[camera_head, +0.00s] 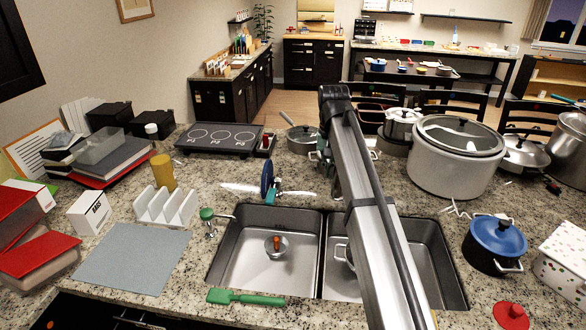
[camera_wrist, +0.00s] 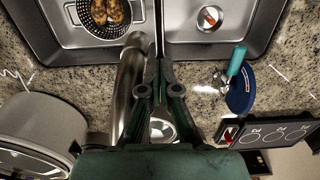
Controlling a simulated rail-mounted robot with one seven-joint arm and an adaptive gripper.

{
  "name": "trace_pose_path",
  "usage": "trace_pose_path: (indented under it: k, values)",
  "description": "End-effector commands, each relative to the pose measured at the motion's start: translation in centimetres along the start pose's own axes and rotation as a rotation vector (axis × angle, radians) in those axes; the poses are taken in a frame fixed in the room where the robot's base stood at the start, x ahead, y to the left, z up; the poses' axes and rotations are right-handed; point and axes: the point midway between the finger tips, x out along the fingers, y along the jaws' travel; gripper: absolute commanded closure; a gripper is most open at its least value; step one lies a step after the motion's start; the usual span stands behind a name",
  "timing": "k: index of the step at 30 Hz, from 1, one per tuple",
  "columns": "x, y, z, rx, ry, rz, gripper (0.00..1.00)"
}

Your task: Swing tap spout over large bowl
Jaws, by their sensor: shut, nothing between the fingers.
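The metal tap spout (camera_wrist: 127,85) stands beside my gripper in the wrist view, just left of the fingers. Its end lies near the divider between the two sink basins. My gripper (camera_wrist: 159,62) is shut and empty, its fingers pointing toward the sink divider; I cannot tell whether they touch the spout. A dark perforated bowl (camera_wrist: 98,18) with brown food in it sits in the basin on the wrist view's left. A small metal bowl (camera_head: 276,252) with an orange-red item sits in the other basin, also in the wrist view (camera_wrist: 208,25). In the head view my arm hides the tap.
A large stockpot (camera_head: 455,165) and a blue-lidded pot (camera_head: 495,245) stand right of the sink. A blue disc (camera_head: 266,180) with a teal-handled item stands behind the left basin. A black cooktop (camera_head: 215,137) lies further back. A green brush (camera_head: 245,298) lies at the front edge.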

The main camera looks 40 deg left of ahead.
Motion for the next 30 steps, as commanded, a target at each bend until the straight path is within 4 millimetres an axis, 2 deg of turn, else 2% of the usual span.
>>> trace_pose_path:
  k: [14,30]
  values:
    - [0.0,0.8,0.2,0.000,0.000,0.000,1.00]
    - [0.0,7.9,0.4,0.002,-0.001,0.000,1.00]
